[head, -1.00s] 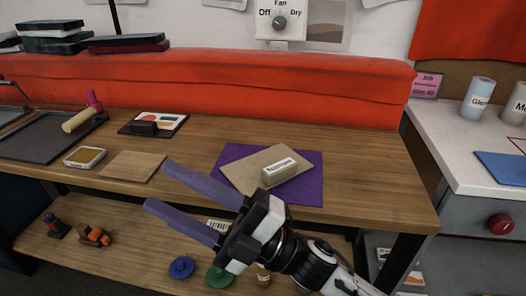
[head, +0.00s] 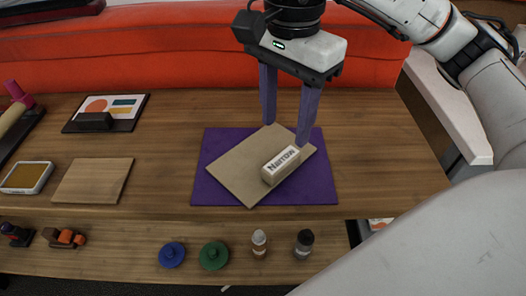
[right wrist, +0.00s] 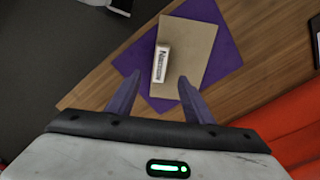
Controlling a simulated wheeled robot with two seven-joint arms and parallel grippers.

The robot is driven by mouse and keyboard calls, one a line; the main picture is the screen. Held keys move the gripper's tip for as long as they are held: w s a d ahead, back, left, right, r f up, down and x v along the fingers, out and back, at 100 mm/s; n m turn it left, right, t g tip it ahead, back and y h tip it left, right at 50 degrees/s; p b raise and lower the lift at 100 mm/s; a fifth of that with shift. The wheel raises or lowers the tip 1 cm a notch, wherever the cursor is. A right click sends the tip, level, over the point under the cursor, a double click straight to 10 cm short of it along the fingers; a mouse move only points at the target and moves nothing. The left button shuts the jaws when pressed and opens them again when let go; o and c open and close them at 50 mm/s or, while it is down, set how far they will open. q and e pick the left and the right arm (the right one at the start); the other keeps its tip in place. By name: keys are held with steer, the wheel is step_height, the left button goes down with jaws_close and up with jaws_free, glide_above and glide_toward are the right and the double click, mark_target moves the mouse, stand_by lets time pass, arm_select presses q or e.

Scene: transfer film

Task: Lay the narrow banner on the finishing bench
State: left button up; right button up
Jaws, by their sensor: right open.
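A pale block labelled "Narrow" (head: 281,167) lies on a tan sheet (head: 235,170), which lies askew on a purple mat (head: 325,185) on the wooden bench top (head: 380,140). The block (right wrist: 160,64), sheet (right wrist: 195,50) and mat (right wrist: 222,62) also show in the right wrist view. My right gripper (head: 286,134) is open and points down over the back right part of the sheet and mat. My left gripper is not in view.
A red-orange padded bolster (head: 150,45) runs behind. The lower shelf holds a blue disc (head: 172,254), a green disc (head: 213,256) and small bottles (head: 304,243).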

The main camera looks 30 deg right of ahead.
mark_target(282, 159)
step_height(282, 159, down, 3)
steer(key=shift+s+f+b, duration=0.1)
steer(key=shift+s+b, duration=0.05)
steer(key=shift+b, duration=0.15)
steer(key=shift+f+b, duration=0.5)
steer(key=shift+f, duration=2.5)
steer(key=shift+w, duration=0.2)
jaws_close()
